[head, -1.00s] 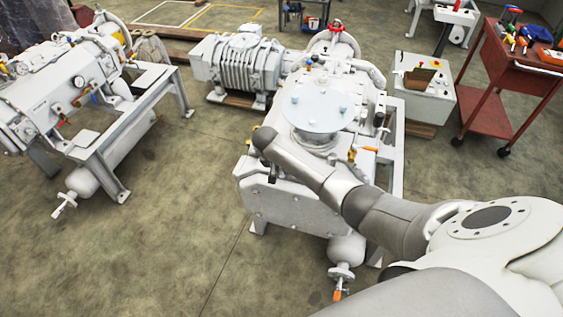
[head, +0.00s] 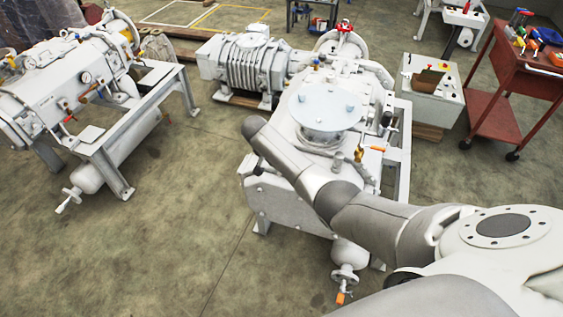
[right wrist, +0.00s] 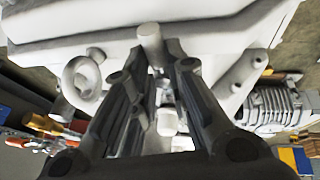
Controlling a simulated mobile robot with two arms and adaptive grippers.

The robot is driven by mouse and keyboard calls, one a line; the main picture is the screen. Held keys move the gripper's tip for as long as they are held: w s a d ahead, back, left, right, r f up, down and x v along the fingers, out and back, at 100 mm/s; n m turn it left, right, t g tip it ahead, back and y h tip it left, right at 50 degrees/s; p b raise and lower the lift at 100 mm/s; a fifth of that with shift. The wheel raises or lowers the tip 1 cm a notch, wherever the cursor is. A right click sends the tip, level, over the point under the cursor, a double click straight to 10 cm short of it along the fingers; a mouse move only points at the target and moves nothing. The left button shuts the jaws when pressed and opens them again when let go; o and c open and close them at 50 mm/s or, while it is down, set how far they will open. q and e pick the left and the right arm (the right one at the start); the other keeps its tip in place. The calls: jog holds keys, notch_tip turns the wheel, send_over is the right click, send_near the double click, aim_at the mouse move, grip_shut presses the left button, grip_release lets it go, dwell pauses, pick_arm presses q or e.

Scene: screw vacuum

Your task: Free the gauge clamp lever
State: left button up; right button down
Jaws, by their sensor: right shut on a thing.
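The grey-white pump machine (head: 285,212) stands in the middle of the head view, with a round plate (head: 326,108) on top. My right arm reaches across its front, and its gripper is hidden there. In the right wrist view my right gripper (right wrist: 156,75) is shut on a pale metal part (right wrist: 168,122) between its fingers. I cannot tell surely whether this part is the gauge clamp lever. A pale round peg (right wrist: 150,38) rises just beyond the fingertips, and a ring-shaped fitting (right wrist: 82,76) sits left of them. My left gripper is not in view.
An orange-handled valve (head: 376,149) and a red handwheel (head: 345,27) are on the machine. A second machine (head: 75,85) stands left. A control box (head: 432,85) and a red tool cart (head: 520,80) stand right. The floor between the machines is clear.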

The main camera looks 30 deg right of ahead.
jog(key=c, duration=1.7)
grip_release()
jog(key=shift+w, duration=0.1)
jog(key=shift+r, duration=0.1)
jog(key=v, duration=1.2)
